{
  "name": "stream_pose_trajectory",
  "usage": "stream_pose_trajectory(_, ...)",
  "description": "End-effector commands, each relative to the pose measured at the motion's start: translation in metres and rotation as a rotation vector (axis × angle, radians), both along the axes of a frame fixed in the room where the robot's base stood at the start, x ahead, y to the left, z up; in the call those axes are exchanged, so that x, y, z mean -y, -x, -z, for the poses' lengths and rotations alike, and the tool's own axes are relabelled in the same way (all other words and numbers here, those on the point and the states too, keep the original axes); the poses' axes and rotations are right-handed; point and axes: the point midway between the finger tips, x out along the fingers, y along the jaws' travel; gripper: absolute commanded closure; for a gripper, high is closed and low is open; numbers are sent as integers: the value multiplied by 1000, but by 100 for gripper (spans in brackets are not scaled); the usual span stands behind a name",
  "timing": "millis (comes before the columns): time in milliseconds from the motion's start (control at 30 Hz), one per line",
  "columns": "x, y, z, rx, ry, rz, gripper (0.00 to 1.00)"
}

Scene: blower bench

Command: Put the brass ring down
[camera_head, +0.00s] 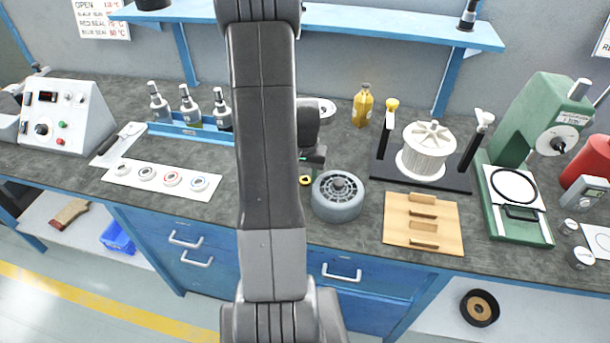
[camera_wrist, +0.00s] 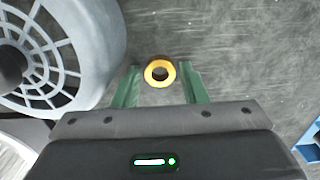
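The brass ring (camera_head: 305,180) shows at the bench, just left of the grey fan wheel (camera_head: 338,196). In the wrist view the ring (camera_wrist: 149,74) lies between the tips of my green fingers, its dark hole facing the camera. My gripper (camera_wrist: 161,76) is open, with a narrow gap on each side of the ring. In the head view my gripper (camera_head: 312,163) is low over the bench, partly hidden by my arm. The ring seems to rest on the bench top; its underside is hidden.
The fan wheel (camera_wrist: 88,40) is close on the left in the wrist view. A wooden board (camera_head: 423,240) and a stand with a white spool (camera_head: 427,151) are to the right. A white strip with several seals (camera_head: 130,175) is to the left. Bare bench lies around the ring.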

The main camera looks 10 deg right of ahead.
Motion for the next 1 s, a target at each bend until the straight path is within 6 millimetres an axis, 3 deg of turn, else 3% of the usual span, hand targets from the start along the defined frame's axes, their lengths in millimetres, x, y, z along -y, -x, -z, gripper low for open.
stream_pose_trajectory(267,0,-1,-20,4,1,0,61)
stream_pose_trajectory(700,0,-1,-106,5,1,0,61)
stream_pose_trajectory(1000,0,0,-127,0,0,0,61)
